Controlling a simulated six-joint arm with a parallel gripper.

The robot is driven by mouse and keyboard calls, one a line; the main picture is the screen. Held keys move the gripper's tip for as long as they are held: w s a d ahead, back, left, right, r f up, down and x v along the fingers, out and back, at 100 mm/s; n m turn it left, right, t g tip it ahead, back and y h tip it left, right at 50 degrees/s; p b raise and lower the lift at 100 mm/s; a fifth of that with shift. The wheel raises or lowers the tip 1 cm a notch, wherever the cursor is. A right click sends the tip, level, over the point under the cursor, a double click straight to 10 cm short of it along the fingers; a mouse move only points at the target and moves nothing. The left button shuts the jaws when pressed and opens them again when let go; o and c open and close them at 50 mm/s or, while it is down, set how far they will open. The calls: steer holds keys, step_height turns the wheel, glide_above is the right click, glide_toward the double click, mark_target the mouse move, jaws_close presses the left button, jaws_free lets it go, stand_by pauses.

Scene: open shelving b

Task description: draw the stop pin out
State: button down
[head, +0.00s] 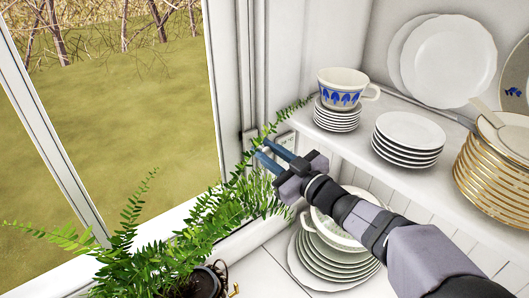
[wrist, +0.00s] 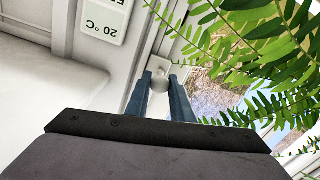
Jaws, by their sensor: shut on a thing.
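My gripper (head: 259,149) reaches to the window's edge, with its two blue fingers pointing at the frame. In the wrist view its fingertips (wrist: 160,78) are shut on a small pale knob, the stop pin (wrist: 160,84), which sits between them. A pale metal fitting (wrist: 159,65) lies just beyond the fingertips on the window frame. How deep the pin sits in it cannot be seen. In the head view the pin cannot be made out behind the fingers and fern.
A fern (head: 150,250) grows close along the sill and beside the fingers; its fronds also crowd the right of the wrist view (wrist: 270,50). A 20 °C display (wrist: 103,20) is on the wall nearby. Stacked plates (head: 410,130), a cup (head: 340,88) and bowls stand on shelves at right.

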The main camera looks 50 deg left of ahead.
steer(key=shift+d, duration=0.4)
steer(key=shift+f, duration=0.15)
steer(key=c, duration=1.6)
jaws_free()
steer(key=shift+d, duration=0.1)
steer(key=shift+o, duration=0.3)
steer(key=shift+d, duration=0.2)
steer(key=shift+a, duration=0.1)
